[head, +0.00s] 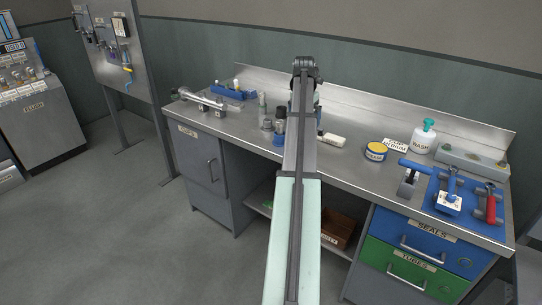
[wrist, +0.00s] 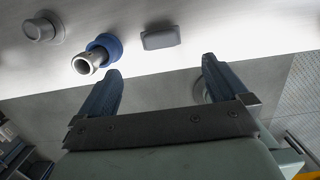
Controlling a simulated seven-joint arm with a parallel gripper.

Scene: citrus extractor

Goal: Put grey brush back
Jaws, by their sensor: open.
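I cannot tell for sure which item is the grey brush. In the head view, a tool with a grey head (head: 408,186) and a blue bar stands at the left edge of a blue tray (head: 434,208). In that tray lie a blue-handled tool (head: 452,188) with a pale head and a red-handled tool (head: 491,205). My gripper (wrist: 157,85) is open, with nothing between its blue fingers in the wrist view. It is near the bench top; my arm hides it in the head view. A grey tube with a blue collar (wrist: 88,64) is beyond the left finger.
A grey round knob (wrist: 42,28) and a grey block (wrist: 160,38) are also in the wrist view. On the bench (head: 345,165) are a yellow-and-blue tin (head: 376,151), a wash bottle (head: 423,137), a blue holder (head: 233,93) and a metal cylinder (head: 203,98). The bench front is partly clear.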

